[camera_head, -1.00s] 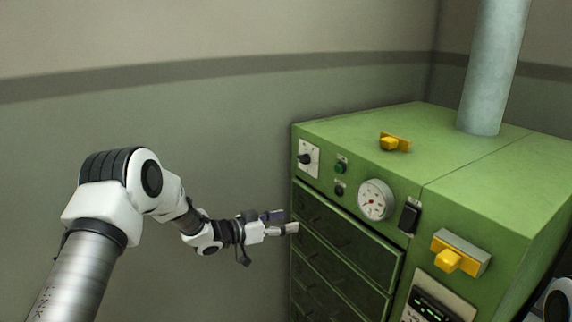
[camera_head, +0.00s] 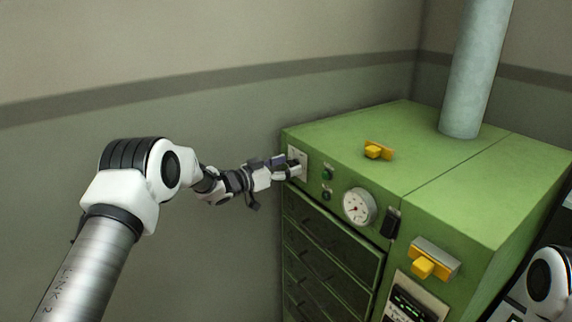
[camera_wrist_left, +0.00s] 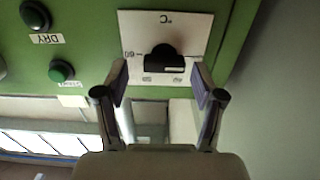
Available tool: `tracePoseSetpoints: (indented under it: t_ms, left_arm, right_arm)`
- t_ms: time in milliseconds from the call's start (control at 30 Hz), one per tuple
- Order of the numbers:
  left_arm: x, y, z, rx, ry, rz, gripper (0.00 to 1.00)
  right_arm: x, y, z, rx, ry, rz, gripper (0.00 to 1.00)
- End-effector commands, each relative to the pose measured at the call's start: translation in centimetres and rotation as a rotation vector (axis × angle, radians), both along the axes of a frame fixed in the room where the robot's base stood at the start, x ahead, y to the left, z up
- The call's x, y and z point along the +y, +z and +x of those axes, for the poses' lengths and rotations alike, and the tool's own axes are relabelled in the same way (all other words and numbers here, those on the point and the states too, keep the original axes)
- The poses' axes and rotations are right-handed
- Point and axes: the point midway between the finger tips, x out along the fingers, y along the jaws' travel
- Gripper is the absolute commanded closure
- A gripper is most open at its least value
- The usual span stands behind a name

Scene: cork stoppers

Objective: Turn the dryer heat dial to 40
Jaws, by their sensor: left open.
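The dryer (camera_head: 440,165) is a green cabinet. Its heat dial (camera_wrist_left: 166,58) is a black knob on a white plate (camera_wrist_left: 190,24) marked °C; in the wrist view the plate appears upside down. A 60 mark shows left of the knob, and smaller marks lie below it. In the head view the plate (camera_head: 303,156) is at the upper left of the dryer front, and my gripper partly hides it. My left gripper (camera_head: 287,168) is open in front of the plate. In the left wrist view its fingertips (camera_wrist_left: 160,85) sit to either side of the knob, slightly below it, and contact cannot be told.
A green button (camera_wrist_left: 61,70) and a dark button labelled DRY (camera_wrist_left: 35,15) sit beside the plate. A round gauge (camera_head: 359,207), dark drawers (camera_head: 328,240) and a yellow-handled switch (camera_head: 430,262) are on the dryer. A pipe (camera_head: 474,80) rises from its top.

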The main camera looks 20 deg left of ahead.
Motion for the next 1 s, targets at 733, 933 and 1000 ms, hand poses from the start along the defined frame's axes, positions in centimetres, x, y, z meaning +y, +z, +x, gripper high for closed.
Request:
tracePoseSetpoints:
  t_ms: [733,933,1000]
  left_arm:
    - [0.0,-0.5,-0.1,-0.047,0.0,0.061,0.91]
    - [0.0,-0.7,-0.1,-0.127,0.0,0.164,0.91]
    - [0.0,-0.8,-0.1,-0.162,0.0,0.211,0.91]
  right_arm:
    - [0.0,-1.6,0.0,0.0,0.0,0.0,0.6]
    - [0.0,-3.7,0.0,0.0,0.0,0.0,0.6]
    - [0.0,-4.6,0.0,0.0,0.0,0.0,0.6]
